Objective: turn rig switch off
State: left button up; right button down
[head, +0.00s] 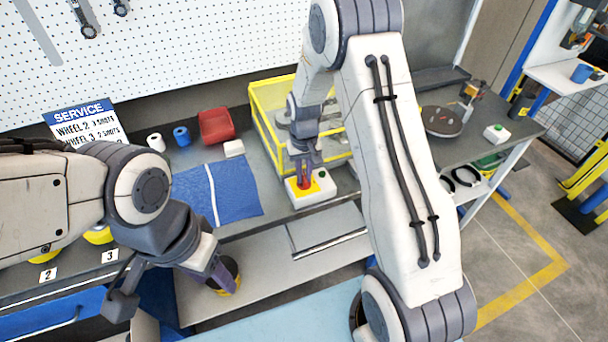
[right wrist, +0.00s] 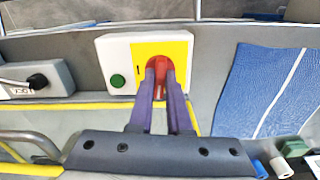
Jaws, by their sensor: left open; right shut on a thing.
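The rig switch is a white box with a yellow panel (right wrist: 180,55), a red handle (right wrist: 159,68) and a green button (right wrist: 117,81). The box also shows on the bench in the head view (head: 326,187). My right gripper (right wrist: 160,85) is shut on the red handle, one purple finger on each side. In the head view my right gripper (head: 304,180) reaches down onto the box, hiding part of the panel. A dark mark shows on the panel left of the handle in the right wrist view. My left gripper (head: 222,279) is low at left, beside a black-and-yellow round thing (head: 234,270).
A yellow-framed bin (head: 268,125) stands behind the switch. A dark round turntable (head: 441,121) and another white box with a green button (head: 497,134) are at right.

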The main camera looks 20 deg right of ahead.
aim_at(304, 177)
jog(key=shift+n, duration=0.7)
jog(key=c, duration=0.9)
grip_release()
jog(key=shift+o, duration=0.2)
notch_tip(304, 177, up, 10)
jog(key=b, duration=0.2)
jog(key=shift+r, duration=0.25)
jog(key=shift+a, duration=0.1)
